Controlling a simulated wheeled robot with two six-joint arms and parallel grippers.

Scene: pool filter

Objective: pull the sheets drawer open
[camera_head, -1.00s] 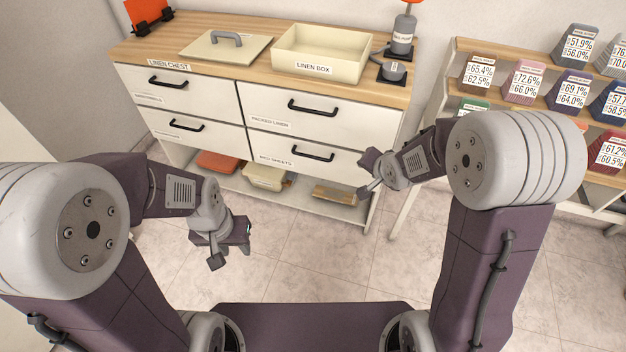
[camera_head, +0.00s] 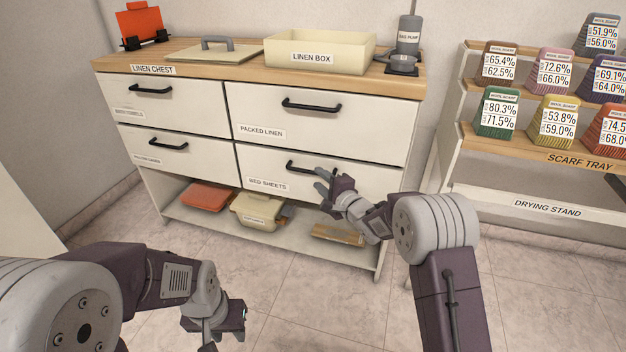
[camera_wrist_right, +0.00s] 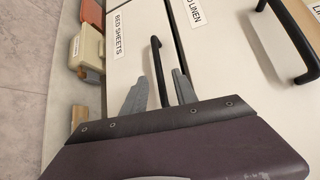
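The bed sheets drawer (camera_head: 361,182) is the lower right drawer of the linen chest (camera_head: 264,84). It looks shut, flush with the drawer above. Its black bar handle (camera_head: 300,167) is partly hidden by my right gripper (camera_head: 322,180) in the head view. In the right wrist view my right gripper (camera_wrist_right: 156,92) has its two grey fingers apart, with the handle (camera_wrist_right: 158,70) running between them. The fingers do not look closed on the bar. My left gripper (camera_head: 222,330) hangs low over the floor, away from the chest; its finger gap is unclear.
The packed linen drawer (camera_head: 365,124) with its own handle sits directly above. The drying stand (camera_head: 520,205) is at the right. Floor before the chest is clear.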

